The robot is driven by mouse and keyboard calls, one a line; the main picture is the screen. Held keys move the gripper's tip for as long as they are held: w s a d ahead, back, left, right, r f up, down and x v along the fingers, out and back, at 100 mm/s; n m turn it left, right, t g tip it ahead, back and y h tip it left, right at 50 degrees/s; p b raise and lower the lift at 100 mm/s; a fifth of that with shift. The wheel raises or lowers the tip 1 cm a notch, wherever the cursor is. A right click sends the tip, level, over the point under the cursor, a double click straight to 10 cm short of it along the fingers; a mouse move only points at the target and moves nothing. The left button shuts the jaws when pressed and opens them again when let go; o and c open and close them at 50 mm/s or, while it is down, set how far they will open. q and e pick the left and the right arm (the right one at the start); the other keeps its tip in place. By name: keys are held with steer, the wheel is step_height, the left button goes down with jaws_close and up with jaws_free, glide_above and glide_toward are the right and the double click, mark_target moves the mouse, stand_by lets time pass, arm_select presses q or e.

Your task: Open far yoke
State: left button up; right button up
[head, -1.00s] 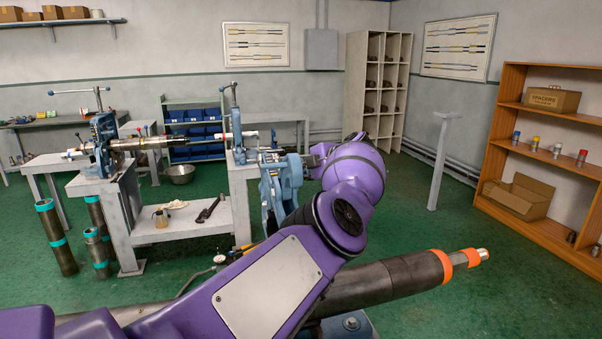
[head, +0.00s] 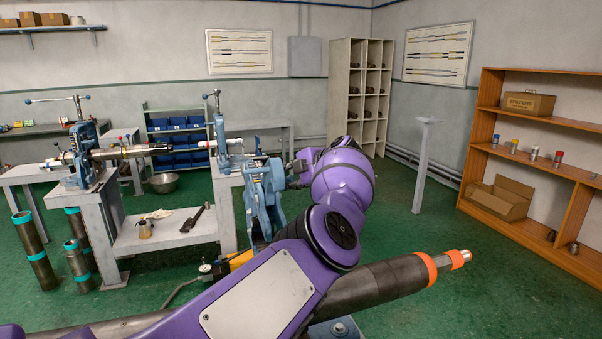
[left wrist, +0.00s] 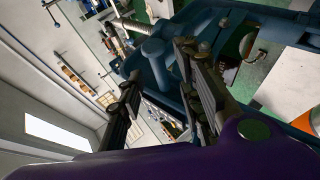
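A blue pipe vise yoke (head: 264,196) stands upright just left of my left gripper (head: 299,172) in the head view. Another blue vise with an upright yoke (head: 220,138) stands behind it, at the right end of the grey bench. A third blue vise (head: 84,152) stands at the bench's left end and has a pipe through it. In the left wrist view, my left gripper (left wrist: 162,96) is open, its two dark fingers apart. A blue post with a rounded cap (left wrist: 154,60) shows between or just beyond them; contact cannot be told. My right gripper is not in view.
A large dark pipe with orange bands (head: 395,283) lies in front, beneath my left arm. Several teal-banded pipes (head: 37,252) stand at left. A grey post stand (head: 424,165) and a wooden shelf (head: 478,140) are at right. The green floor between is clear.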

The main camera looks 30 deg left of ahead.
arm_select(q)
steer(key=v, duration=1.1)
